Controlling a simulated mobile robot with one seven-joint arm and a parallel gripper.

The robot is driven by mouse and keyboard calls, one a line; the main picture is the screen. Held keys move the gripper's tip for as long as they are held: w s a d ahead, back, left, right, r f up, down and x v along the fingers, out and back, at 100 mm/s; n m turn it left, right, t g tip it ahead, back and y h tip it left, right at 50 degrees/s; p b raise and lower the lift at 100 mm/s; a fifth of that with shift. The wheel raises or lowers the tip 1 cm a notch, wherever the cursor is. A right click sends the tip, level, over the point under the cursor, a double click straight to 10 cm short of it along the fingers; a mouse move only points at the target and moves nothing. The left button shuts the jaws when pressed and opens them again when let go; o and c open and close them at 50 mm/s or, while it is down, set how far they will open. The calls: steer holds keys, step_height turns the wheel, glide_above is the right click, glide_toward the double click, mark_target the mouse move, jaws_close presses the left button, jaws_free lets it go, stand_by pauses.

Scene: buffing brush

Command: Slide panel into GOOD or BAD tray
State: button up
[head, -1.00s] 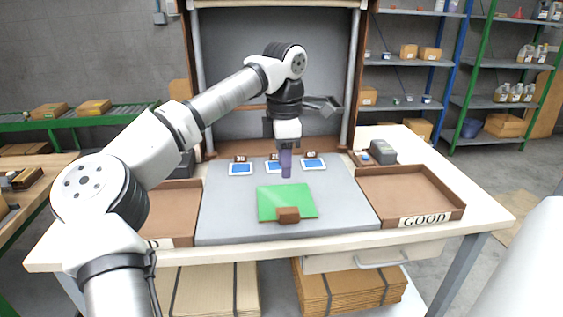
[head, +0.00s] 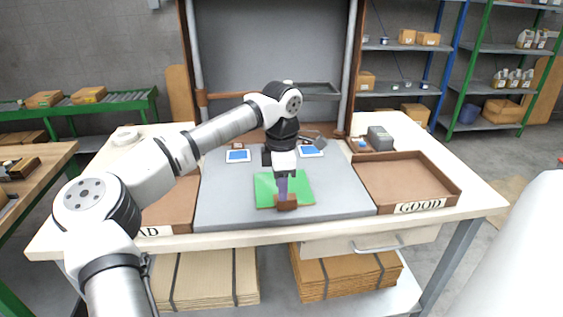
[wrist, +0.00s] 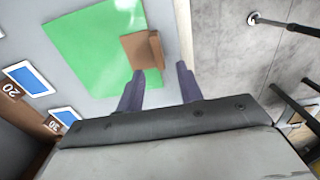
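The flat green panel (head: 300,186) lies on the grey mat in the middle of the table, with a brown block (head: 287,203) at its front edge. My gripper (head: 283,196) points down at the block and hides part of the panel. In the wrist view, the two purple fingers of my gripper (wrist: 160,70) are apart, and the brown block (wrist: 139,50) on the green panel (wrist: 85,45) lies just ahead of their tips. I cannot tell whether they touch it. The GOOD tray (head: 400,182) is at right and looks empty. The BAD tray (head: 175,212) is at left, partly behind my arm.
Small blue-screened cards (head: 238,156) stand along the back of the mat, partly hidden by my arm. A grey device (head: 380,138) sits behind the GOOD tray. The mat (head: 345,190) is clear between panel and GOOD tray. A tall frame (head: 353,70) rises behind the table.

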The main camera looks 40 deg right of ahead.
steer(key=shift+f, duration=2)
jaws_close()
